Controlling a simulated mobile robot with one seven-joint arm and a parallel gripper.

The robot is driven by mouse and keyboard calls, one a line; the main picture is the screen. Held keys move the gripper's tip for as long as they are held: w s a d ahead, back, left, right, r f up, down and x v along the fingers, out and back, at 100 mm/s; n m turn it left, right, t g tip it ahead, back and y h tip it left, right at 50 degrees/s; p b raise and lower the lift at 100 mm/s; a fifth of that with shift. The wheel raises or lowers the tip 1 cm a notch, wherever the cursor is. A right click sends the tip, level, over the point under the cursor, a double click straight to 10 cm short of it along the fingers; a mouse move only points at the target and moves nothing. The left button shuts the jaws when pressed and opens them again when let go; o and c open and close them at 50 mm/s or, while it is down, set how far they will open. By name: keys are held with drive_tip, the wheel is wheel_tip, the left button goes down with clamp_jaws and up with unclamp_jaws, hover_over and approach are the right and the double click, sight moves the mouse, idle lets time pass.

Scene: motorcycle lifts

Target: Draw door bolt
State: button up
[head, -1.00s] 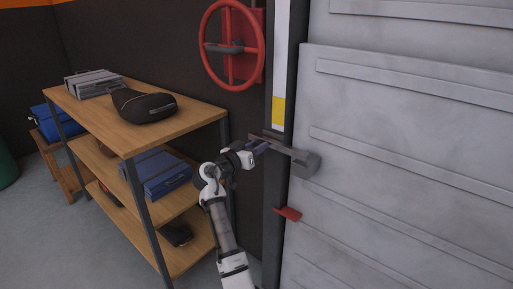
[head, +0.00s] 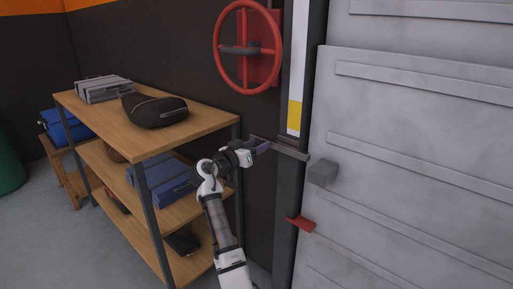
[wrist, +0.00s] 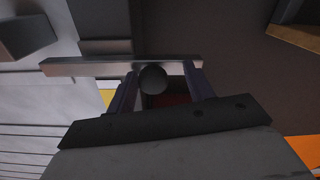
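The door bolt is a flat metal bar (head: 289,152) on the dark post beside the grey door (head: 400,190). In the wrist view the bar (wrist: 80,66) runs across with a dark round knob (wrist: 152,79) in front of it. My gripper (head: 262,146) is at the bar's left part. Its fingers (wrist: 162,88) stand on both sides of the knob; the left one is close against it and a gap shows at the right. The grey block (head: 322,172) on the door stands apart from the bar's right end; a gap also shows beside the block (wrist: 27,36) in the wrist view.
A red handwheel (head: 247,48) is on the wall above. A red tab (head: 300,224) sticks out below the bolt. A wooden shelf unit (head: 205,118) holding cases and a dark bag (head: 153,110) stands left of my arm.

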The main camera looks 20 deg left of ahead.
drive_tip(key=shift+s+d, duration=0.1)
drive_tip(key=shift+d, duration=0.05)
drive_tip(key=b+v, duration=0.2)
drive_tip(key=v, duration=1.1)
drive_tip(key=shift+s, duration=0.35)
drive_tip(key=shift+r, duration=0.1)
